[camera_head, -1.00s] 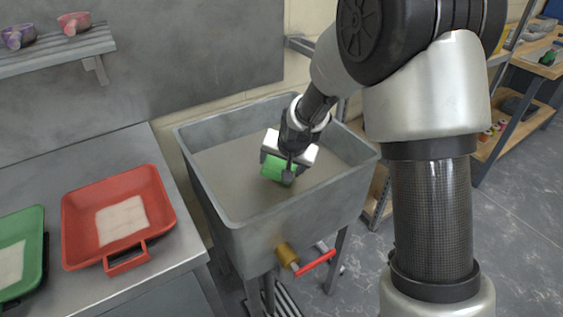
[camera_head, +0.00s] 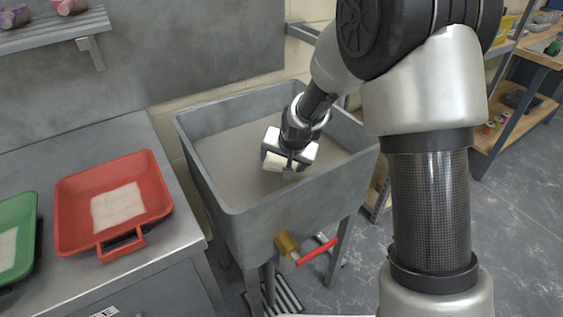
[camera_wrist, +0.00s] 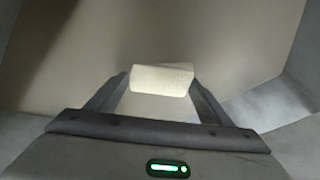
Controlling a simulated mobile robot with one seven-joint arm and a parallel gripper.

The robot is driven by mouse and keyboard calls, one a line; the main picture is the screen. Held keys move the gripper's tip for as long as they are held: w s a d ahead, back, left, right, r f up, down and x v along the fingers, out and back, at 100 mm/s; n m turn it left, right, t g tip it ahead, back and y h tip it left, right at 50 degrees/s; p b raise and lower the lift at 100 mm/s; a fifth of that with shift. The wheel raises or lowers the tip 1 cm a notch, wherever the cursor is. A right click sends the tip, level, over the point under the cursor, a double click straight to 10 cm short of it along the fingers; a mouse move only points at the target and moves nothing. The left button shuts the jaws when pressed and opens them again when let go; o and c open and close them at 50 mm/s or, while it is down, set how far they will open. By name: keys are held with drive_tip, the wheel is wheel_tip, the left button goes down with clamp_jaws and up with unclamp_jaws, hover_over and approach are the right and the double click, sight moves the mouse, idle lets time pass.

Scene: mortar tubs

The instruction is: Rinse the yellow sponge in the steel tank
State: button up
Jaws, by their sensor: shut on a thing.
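The steel tank (camera_head: 310,206) stands on legs with its top open, in the middle of the head view. A flat grey-tan surface, which looks like water, lies inside it. My gripper (camera_head: 287,164) is over the tank opening, pointing down. It is shut on a pale cream-yellow block, which I take as the sponge (camera_head: 274,161). In the wrist view the sponge (camera_wrist: 161,79) sits between the fingertips of my gripper (camera_wrist: 160,90), reaching past them. The jaws hide part of the sponge in the head view. I cannot tell whether it touches the water.
A brass valve with a red handle (camera_head: 317,251) sticks out at the tank's front. A red tray (camera_head: 78,212) and a green tray (camera_head: 24,215) with pale slabs lie on the steel bench (camera_head: 150,262) at left. A shelf (camera_head: 60,30) hangs above.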

sight(282, 165)
drive_tip(key=shift+r, duration=0.1)
wheel_tip(282, 165, up, 19)
drive_tip(key=p, duration=1.3)
idle(0.5)
drive_tip(key=shift+r, duration=0.1)
idle(1.9)
drive_tip(key=shift+r+p, duration=1.5)
drive_tip(key=shift+r, duration=0.45)
